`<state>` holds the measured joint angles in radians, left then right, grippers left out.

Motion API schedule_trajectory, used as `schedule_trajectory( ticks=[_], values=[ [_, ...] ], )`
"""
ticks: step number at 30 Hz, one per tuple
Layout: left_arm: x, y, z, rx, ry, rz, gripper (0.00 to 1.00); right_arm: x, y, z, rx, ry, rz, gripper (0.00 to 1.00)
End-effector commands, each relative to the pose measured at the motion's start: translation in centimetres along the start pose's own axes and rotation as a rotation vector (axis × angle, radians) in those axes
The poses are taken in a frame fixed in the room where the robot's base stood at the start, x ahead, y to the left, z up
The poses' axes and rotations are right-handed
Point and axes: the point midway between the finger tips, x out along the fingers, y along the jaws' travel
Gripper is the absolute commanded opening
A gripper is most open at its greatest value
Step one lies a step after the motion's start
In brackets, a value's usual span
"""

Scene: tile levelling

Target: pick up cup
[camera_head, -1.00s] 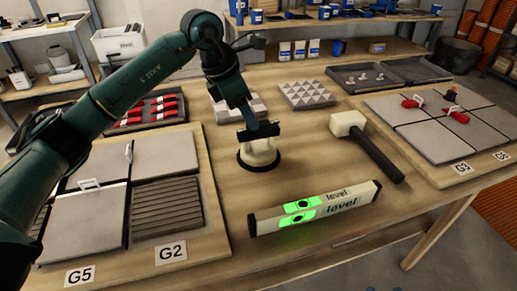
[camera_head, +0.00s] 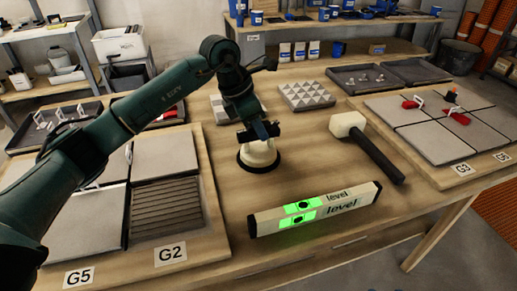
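The cup (camera_head: 259,158) is a pale, rounded suction cup with a dark rim. It stands upright on the wooden table, left of the mallet and behind the level. My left gripper (camera_head: 259,133) points down at its top, and its dark fingers hide the upper part of the cup. The fingers are at the cup's top, but I cannot tell whether they are closed on it. My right gripper is out of view.
A level (camera_head: 314,208) lies in front and a mallet (camera_head: 366,145) lies to the right. Tile boards flank them, with grey tiles (camera_head: 428,143) on the right board. A triangle-patterned block (camera_head: 306,95) sits behind. Bare table surrounds the cup.

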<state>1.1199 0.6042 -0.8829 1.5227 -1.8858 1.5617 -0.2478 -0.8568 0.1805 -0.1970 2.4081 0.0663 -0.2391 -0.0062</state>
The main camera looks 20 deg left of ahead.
Motion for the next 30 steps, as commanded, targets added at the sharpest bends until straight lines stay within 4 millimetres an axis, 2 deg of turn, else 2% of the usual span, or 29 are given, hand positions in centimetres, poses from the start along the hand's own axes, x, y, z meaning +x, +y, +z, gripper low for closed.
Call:
schedule_trajectory(
  ticks=[1, 7, 17, 30],
  values=[
    [0.0, 0.0, 0.0, 0.0, 0.0, 0.0, 0.17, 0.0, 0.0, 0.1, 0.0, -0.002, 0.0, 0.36],
    [0.0, 0.0, 0.0, 0.0, 0.0, 0.0, 0.0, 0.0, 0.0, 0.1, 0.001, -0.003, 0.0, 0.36],
    [-0.7, 0.1, 0.3, 0.001, -0.005, 0.003, 0.0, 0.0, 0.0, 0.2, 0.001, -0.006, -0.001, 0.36],
    [-7.9, 0.0, 3.3, 0.001, -0.005, 0.003, 0.0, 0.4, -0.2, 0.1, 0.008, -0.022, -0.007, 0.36]
  ],
)
